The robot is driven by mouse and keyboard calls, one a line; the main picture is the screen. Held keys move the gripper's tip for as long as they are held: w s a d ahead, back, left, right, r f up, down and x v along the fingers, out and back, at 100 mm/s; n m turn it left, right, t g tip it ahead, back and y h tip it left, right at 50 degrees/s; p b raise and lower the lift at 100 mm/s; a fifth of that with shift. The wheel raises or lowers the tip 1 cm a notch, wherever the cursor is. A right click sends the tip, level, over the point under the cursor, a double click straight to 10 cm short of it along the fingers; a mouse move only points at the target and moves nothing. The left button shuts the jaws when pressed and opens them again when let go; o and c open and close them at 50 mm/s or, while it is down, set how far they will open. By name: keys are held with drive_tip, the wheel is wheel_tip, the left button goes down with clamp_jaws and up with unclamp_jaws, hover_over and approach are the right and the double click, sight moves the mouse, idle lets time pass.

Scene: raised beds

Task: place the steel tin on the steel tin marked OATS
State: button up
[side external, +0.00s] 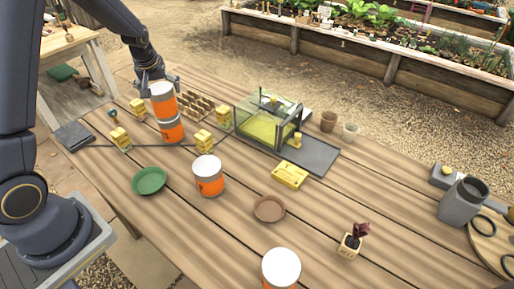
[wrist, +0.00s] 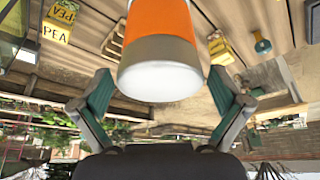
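A steel tin with an orange band (side external: 163,103) sits above a second orange-banded tin (side external: 172,131) at the back left of the table. The two look stacked, the upper one slightly left; whether they touch fully is hard to tell. My gripper (side external: 157,82) is at the upper tin's top. In the wrist view my gripper (wrist: 160,85) has its teal fingers apart, with a gap on each side of the upper tin (wrist: 160,50). Another orange tin (side external: 208,177) stands mid-table, and one (side external: 281,268) is at the front edge. No OATS marking is readable.
Yellow blocks (side external: 204,141) stand close around the stack; PEA is readable on one in the wrist view (wrist: 56,32). A green saucer (side external: 149,181), a brown saucer (side external: 269,209) and a glass-sided box (side external: 267,122) are nearby. Free boards lie at front centre.

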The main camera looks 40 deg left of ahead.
drive_tip(key=shift+r, duration=0.35)
drive_tip(key=v, duration=1.1)
drive_tip(key=s+d+r+m+t+h, duration=0.1)
drive_tip(key=s+d+m, duration=0.3)
drive_tip(key=s+d, duration=0.5)
drive_tip(key=s+d+r+m+t+h, duration=0.1)
drive_tip(key=s+d+r+m, duration=0.3)
drive_tip(key=s+d, duration=0.6)
drive_tip(key=shift+r+m+h, duration=0.2)
drive_tip(key=shift+m+h, duration=0.3)
drive_tip(key=shift+h, duration=0.1)
